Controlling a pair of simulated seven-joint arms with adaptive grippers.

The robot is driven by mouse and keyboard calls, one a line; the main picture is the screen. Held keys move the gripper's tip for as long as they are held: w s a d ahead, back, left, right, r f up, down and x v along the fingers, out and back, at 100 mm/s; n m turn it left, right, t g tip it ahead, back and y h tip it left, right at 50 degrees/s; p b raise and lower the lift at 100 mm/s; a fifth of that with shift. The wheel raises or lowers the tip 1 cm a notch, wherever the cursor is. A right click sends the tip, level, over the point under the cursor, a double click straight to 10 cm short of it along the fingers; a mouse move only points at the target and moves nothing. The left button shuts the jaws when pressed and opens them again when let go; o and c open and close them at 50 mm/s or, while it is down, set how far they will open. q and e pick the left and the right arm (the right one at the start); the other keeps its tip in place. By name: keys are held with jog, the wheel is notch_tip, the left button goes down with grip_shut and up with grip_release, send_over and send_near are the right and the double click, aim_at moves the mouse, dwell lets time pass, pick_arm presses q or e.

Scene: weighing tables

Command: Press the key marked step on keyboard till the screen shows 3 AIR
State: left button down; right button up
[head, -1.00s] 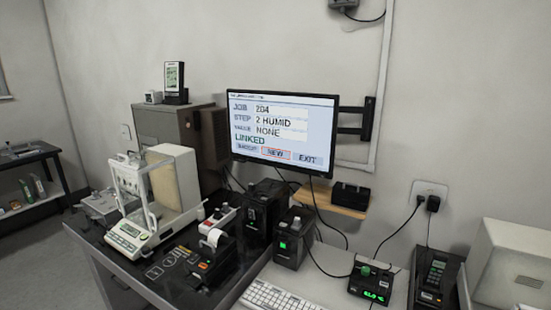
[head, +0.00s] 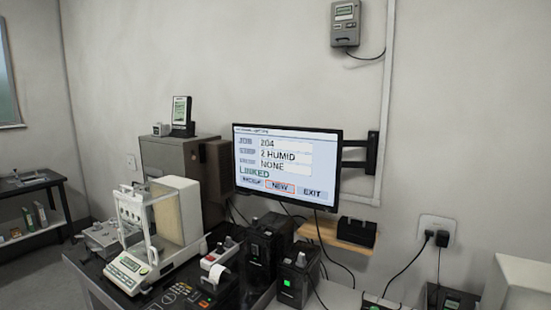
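The screen (head: 280,165) hangs on a wall arm in the head view. It reads JOB 204, STEP 2 HUMID, a third line NONE, then LINKED. Neither of my grippers is in view.
A balance with a glass draft shield (head: 148,225) stands on the dark table at left. Black boxes (head: 294,278) stand below the screen. A small wooden shelf (head: 330,236) holds a black device. A grey cabinet (head: 172,168) stands behind.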

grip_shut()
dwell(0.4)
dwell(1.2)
